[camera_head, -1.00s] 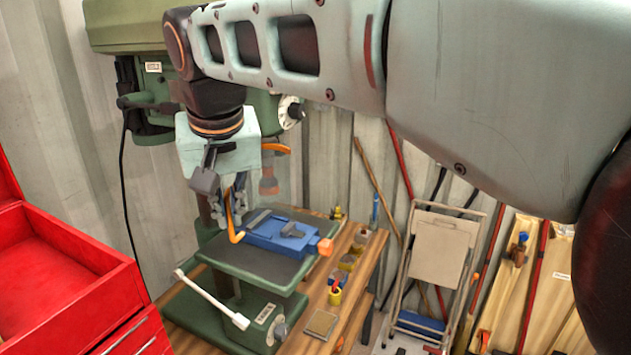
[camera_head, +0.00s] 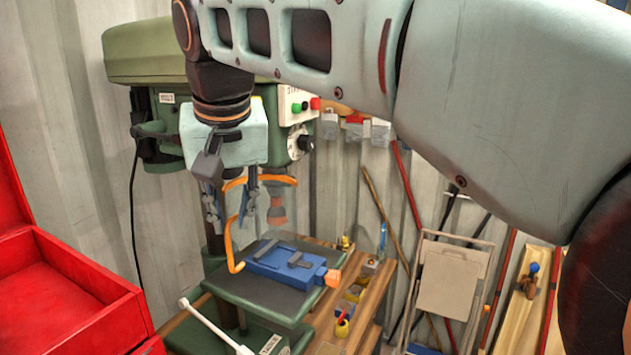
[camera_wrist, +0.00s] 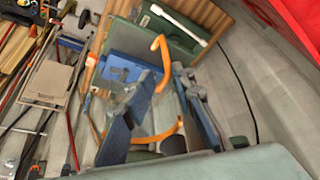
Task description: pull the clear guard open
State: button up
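The clear guard (camera_head: 233,252) is a see-through shield with an orange edge, hanging at the green drill press (camera_head: 150,50) above its table. Its orange edge also shows in the wrist view (camera_wrist: 157,50). My gripper (camera_head: 232,212) is beside the guard, pointing down, with its two fingers apart. In the wrist view my gripper (camera_wrist: 163,82) has a finger on each side of the orange edge's near stretch. I cannot tell whether either finger touches it. My arm hides part of the drill head.
A blue vise (camera_head: 285,262) with an orange end sits on the press table, below my gripper. A white-handled lever (camera_head: 212,325) sticks out at the front. A red tool chest (camera_head: 70,290) stands at left. A folded step stool (camera_head: 450,280) leans at right.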

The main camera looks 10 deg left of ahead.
jog(key=r, duration=0.5)
jog(key=shift+w+r, duration=0.1)
jog(key=shift+w, duration=0.15)
